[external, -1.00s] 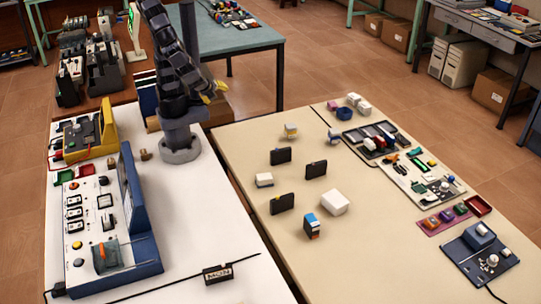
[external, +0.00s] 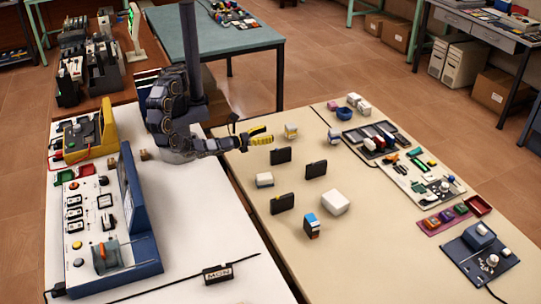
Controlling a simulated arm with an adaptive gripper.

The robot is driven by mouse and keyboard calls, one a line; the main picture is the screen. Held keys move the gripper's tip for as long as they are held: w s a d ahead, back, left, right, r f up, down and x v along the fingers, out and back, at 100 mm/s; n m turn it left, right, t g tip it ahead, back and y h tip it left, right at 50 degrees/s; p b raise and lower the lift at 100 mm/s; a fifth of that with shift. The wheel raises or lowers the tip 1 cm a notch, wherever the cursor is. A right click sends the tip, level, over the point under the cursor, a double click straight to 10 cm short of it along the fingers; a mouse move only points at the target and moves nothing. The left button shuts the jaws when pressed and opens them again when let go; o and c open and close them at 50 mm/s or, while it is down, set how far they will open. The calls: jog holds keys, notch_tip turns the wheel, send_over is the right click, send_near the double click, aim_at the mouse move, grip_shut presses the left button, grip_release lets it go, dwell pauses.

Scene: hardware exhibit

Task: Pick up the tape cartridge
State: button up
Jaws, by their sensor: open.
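Several dark, flat, upright cartridge-like blocks stand on the beige table (external: 235,150): one at the back (external: 281,155), one to its right (external: 315,170) and one nearer the front (external: 282,203). Which of them is the tape cartridge I cannot tell. The fingertips are small in this view.
Trays of parts (external: 370,138) line the right side. The table's front left is clear.

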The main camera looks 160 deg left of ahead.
send_near(291, 150)
jog(key=shift+s+a+f+m, duration=0.15)
jog(key=shift+s+a+m, duration=0.2)
jog(key=shift+s, duration=0.3)
jog(key=shift+w+a, duration=0.1)
jog(key=shift+a, duration=0.7)
jog(key=shift+t, duration=0.3)
jog(key=shift+w+a+f, duration=0.1)
jog(key=shift+w+a, duration=0.05)
jog(key=shift+a, duration=1.3)
jog(key=shift+w+a, duration=0.1)
jog(key=shift+a, duration=1.35)
grip_shut()
